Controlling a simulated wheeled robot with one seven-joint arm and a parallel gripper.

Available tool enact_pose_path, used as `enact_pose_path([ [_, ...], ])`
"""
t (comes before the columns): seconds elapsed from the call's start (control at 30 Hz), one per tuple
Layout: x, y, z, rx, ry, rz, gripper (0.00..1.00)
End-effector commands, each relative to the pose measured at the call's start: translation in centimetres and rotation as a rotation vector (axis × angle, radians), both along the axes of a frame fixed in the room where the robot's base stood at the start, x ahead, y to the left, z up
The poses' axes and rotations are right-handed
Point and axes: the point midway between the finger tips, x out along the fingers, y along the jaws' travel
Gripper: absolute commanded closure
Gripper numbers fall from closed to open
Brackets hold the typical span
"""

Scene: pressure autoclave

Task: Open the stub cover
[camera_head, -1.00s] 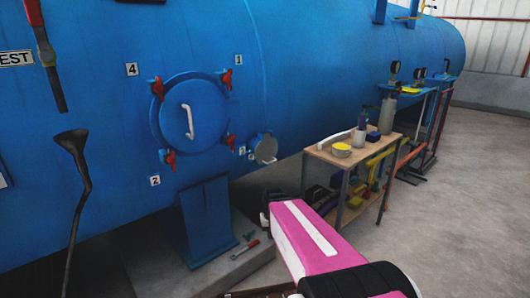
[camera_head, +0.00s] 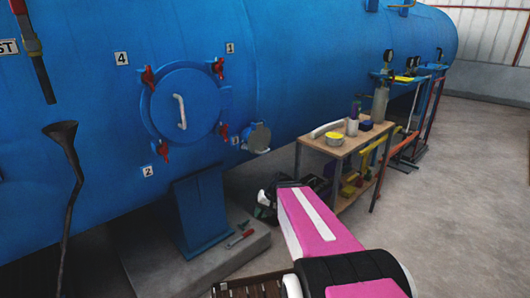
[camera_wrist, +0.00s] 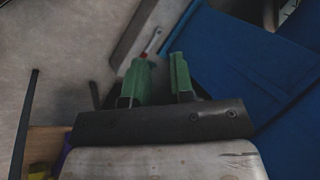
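The stub cover (camera_head: 259,136) looks like a small round grey disc on a short blue stub at the side of the big tank, right of the large round hatch (camera_head: 185,105). It appears closed over the stub. My gripper shows in the wrist view (camera_wrist: 160,75) with two green fingers apart and nothing between them. In the head view it is mostly hidden behind my pink arm, low and near the tank's support. It is below the stub cover and apart from it. The stub cover is not visible in the wrist view.
A blue support (camera_head: 200,215) stands on a concrete plinth (camera_head: 215,265) with a red-handled tool (camera_head: 240,238) on it. A wooden workbench (camera_head: 350,143) with bottles and a yellow-topped tub stands to the right. The floor at far right is clear.

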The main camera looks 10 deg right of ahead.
Motion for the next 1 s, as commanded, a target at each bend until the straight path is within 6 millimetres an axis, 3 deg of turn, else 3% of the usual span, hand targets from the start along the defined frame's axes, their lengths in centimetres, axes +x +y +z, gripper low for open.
enact_pose_path([
  [0.03,1.5,-0.4,0.4,0.079,-0.015,-0.029,0.78],
  [0.27,6.9,-2.4,4.4,0.472,-0.141,-0.156,0.78],
  [0.5,12.1,-8.1,10.1,0.85,-0.348,-0.294,0.78],
  [0.7,14.3,-13.2,13.9,1.059,-0.507,-0.38,0.78],
  [0.8,14.7,-14.6,14.9,1.109,-0.551,-0.4,0.78],
  [1.0,15.3,-14.4,15.5,1.134,-0.572,-0.409,0.78],
])
